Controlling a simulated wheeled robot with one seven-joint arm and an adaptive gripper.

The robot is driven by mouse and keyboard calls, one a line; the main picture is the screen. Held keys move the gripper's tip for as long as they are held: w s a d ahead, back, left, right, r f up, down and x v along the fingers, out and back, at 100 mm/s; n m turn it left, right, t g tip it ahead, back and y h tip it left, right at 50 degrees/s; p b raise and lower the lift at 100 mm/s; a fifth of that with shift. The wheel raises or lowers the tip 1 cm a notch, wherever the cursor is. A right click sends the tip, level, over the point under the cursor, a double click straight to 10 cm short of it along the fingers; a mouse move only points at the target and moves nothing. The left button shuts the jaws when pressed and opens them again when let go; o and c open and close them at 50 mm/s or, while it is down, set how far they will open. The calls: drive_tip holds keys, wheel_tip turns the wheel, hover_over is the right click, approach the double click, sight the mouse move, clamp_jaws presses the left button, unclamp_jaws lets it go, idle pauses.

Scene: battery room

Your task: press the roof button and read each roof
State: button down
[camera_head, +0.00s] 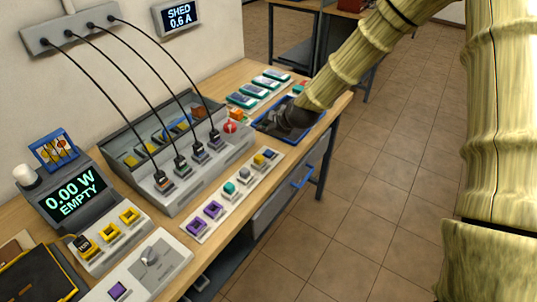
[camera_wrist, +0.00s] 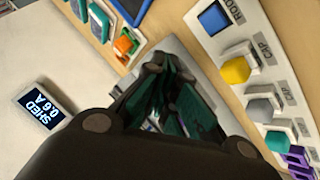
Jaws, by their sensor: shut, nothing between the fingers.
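In the wrist view a blue square button (camera_wrist: 213,18) sits at the top of a pale strip, beside a partly cut-off label that seems to read "ROOF". In the head view the blue button (camera_head: 270,154) is at the strip's far end. My gripper (camera_wrist: 154,66) is shut and empty, left of the strip and apart from the button. In the head view my dark gripper (camera_head: 288,118) is over a blue tray (camera_head: 262,127); its fingertips are hard to make out. A wall display (camera_head: 180,17) reads "SHED 0.6 A". A meter display (camera_head: 70,197) reads "0.00 W EMPTY".
The pale strip (camera_head: 220,203) also carries yellow, grey, teal and purple pieces. A grey housing (camera_head: 207,172) with several cabled plugs stands behind it. Teal modules (camera_head: 270,82) lie in a rack at the back. A red knob (camera_head: 230,127) stands near the tray. The floor at right is clear.

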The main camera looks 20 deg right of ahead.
sight(266, 153)
drive_tip(key=shift+f+b, duration=1.95)
drive_tip(key=shift+f, duration=1.5)
drive_tip(key=shift+f, duration=0.15)
drive_tip(key=shift+f+b, duration=0.3)
drive_tip(key=shift+f, duration=0.35)
drive_tip(key=shift+r, duration=0.2)
drive_tip(key=shift+r+p, duration=0.3)
drive_tip(key=shift+r, duration=0.3)
drive_tip(key=shift+r+p, duration=1.55)
drive_tip(key=shift+r, duration=1)
